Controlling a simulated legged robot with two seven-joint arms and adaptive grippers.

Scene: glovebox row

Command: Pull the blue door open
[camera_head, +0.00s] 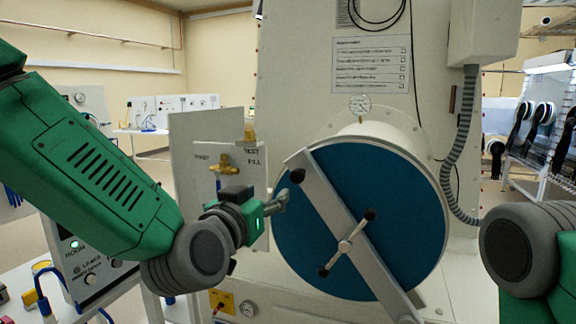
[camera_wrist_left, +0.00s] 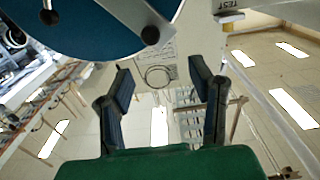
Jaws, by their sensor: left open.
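The round blue door (camera_head: 375,200) closes the front of a white cylinder in the head view, with a grey diagonal bar (camera_head: 330,205) across it. A dark knob (camera_head: 297,175) is near the bar's upper end. My left gripper (camera_head: 284,200) is at the door's left edge, just below that knob; I cannot tell whether it touches. In the left wrist view the fingers (camera_wrist_left: 163,100) are apart with nothing between them, and the blue door (camera_wrist_left: 90,25) is at the top left. My right gripper is out of view.
A white panel with a brass valve (camera_head: 224,163) stands left of the door, close behind my left gripper. A grey corrugated hose (camera_head: 462,150) hangs to the right. A gauge (camera_head: 360,104) sits above the cylinder. Gloveboxes with black gloves (camera_head: 540,115) stand far right.

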